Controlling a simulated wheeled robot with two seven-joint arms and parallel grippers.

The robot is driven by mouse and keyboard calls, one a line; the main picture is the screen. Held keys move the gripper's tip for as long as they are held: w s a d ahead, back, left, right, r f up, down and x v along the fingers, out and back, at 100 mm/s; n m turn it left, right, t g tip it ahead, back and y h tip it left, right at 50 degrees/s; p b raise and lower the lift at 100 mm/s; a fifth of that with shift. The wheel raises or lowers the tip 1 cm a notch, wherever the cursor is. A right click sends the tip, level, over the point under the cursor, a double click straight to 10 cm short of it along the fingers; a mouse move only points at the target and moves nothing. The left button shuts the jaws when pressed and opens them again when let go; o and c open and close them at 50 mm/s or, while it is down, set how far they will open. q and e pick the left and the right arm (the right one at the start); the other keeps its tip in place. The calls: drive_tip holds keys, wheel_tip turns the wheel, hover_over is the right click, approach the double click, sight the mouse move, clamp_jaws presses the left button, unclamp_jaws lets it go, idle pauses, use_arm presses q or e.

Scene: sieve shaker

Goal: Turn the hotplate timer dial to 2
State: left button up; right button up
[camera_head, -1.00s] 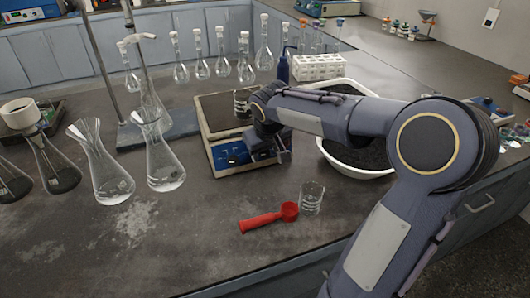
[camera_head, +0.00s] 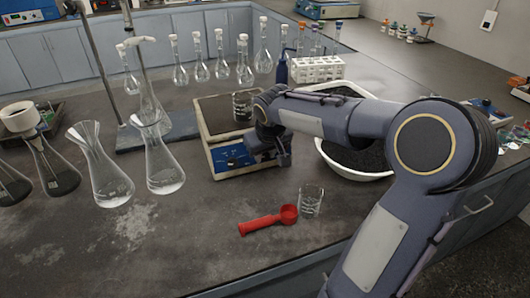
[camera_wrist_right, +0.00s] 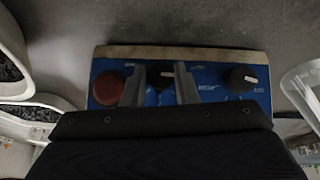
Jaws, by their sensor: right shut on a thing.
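The hotplate (camera_head: 214,118) stands mid-bench with a beaker of dark grains (camera_head: 242,108) on its dark top plate. Its blue front panel (camera_head: 228,156) faces the near edge, partly covered by my right gripper (camera_head: 263,157). In the right wrist view the panel bears a red knob (camera_wrist_right: 108,87), a middle black dial (camera_wrist_right: 160,71) and a right black dial (camera_wrist_right: 242,78). My right gripper (camera_wrist_right: 160,82) is shut on the middle dial, one finger on each side. The dial's small markings are too blurred to read. My left gripper is out of view.
A white basin of dark grains (camera_head: 362,176) stands right of the hotplate, behind my right arm. Conical flasks (camera_head: 160,165) stand left. The near left bench is clear.

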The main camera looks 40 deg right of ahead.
drive_tip(key=shift+d+r+m+y+p, duration=0.1)
drive_tip(key=shift+d+m+y+p, duration=0.05)
drive_tip(key=shift+m+y+p, duration=0.45)
drive_tip(key=shift+s+d+m+t+y, duration=0.1)
drive_tip(key=shift+m+t+y, duration=0.4)
drive_tip(key=shift+y, duration=0.2)
drive_tip(key=shift+d+f+m+t+y+b, duration=0.15)
drive_tip(key=shift+f+m+t+y+b, duration=0.2)
drive_tip(key=shift+m+t+y+b, duration=0.35)
drive_tip(key=m+t+y+b, duration=0.1)
drive_tip(key=m+b, duration=0.1)
drive_tip(key=b, duration=0.1)
drive_tip(key=m+t+y+b, duration=0.1)
drive_tip(key=m+y+b, duration=0.1)
drive_tip(key=b, duration=0.1)
drive_tip(key=m+t+y+b, duration=0.1)
drive_tip(key=t+b, duration=0.1)
drive_tip(key=b, duration=0.1)
drive_tip(key=shift+s+d+f+m+y, duration=0.15)
drive_tip(key=shift+s+f+m+y, duration=0.15)
drive_tip(key=shift+f+m, duration=0.1)
drive_tip(key=shift+r+m+t+y+b, duration=0.1)
drive_tip(key=shift+m+t+y+b, duration=0.2)
drive_tip(key=shift+m+t+b, duration=0.75)
drive_tip(key=shift+n+g+b, duration=0.25)
drive_tip(key=shift+g+b, duration=0.05)
drive_tip(key=shift+g, duration=0.05)
drive_tip(key=o, duration=1)
